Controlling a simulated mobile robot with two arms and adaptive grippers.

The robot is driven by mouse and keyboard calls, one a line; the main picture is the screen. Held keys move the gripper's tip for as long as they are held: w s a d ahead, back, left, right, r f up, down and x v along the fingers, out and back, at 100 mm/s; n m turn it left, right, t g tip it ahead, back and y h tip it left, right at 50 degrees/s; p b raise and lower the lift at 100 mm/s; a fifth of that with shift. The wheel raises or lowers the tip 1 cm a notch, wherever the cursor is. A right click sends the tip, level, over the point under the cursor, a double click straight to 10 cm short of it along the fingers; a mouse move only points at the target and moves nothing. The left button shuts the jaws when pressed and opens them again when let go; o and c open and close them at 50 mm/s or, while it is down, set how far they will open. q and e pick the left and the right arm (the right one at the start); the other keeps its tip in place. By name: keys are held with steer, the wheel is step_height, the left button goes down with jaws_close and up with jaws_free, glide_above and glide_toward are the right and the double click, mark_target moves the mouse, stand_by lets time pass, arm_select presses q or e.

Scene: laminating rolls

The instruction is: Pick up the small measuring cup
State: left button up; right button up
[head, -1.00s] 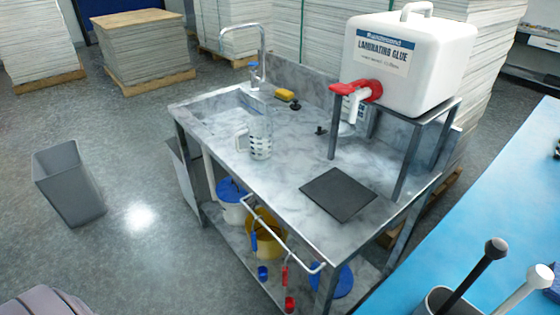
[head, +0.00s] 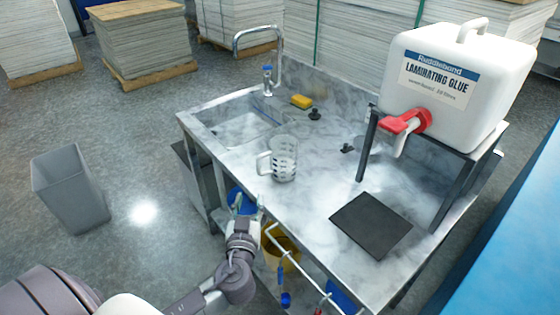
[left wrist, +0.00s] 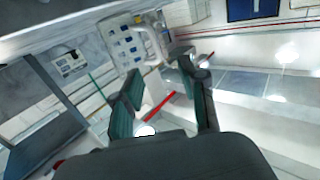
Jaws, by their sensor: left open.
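A clear measuring jug (head: 284,160) with dark markings and a side handle stands upright on the steel sink table (head: 330,175). What seems to be the same jug, tilted by the camera, shows beyond my fingers in the left wrist view (left wrist: 125,46). A small blue cup (head: 286,299) hangs by a long handle below the front rail, near the lower edge. My left gripper (head: 251,207) is at the table's front left edge, in front of and below the jug. Its fingers are apart and empty, also in the left wrist view (left wrist: 165,95). My right gripper is out of view.
A white glue canister (head: 455,85) with a red tap stands on a raised frame at right. A dark mat (head: 371,225) lies on the table. A front rail (head: 300,262) runs by my left gripper. Buckets stand underneath. A grey bin (head: 70,190) stands at left.

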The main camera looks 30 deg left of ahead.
arm_select(q)
steer(key=p, duration=0.2)
glide_toward(258, 165)
steer(key=shift+t, duration=0.3)
steer(key=x, duration=0.4)
steer(key=shift+w+a+f, duration=0.25)
steer(key=shift+w, duration=0.1)
steer(key=shift+w+a+p, duration=0.25)
steer(key=shift+w+p, duration=0.1)
steer(key=shift+w, duration=0.1)
steer(key=p+x, duration=0.2)
steer(key=x, duration=0.2)
steer(key=shift+w+r, duration=0.1)
steer(key=shift+w+a, duration=0.15)
steer(key=shift+w, duration=0.15)
steer(key=shift+f, duration=0.2)
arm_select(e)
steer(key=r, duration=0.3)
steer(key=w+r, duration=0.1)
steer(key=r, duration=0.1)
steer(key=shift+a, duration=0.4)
arm_select(q)
jaws_close()
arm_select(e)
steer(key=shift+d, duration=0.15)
arm_select(q)
steer(key=shift+r, duration=0.1)
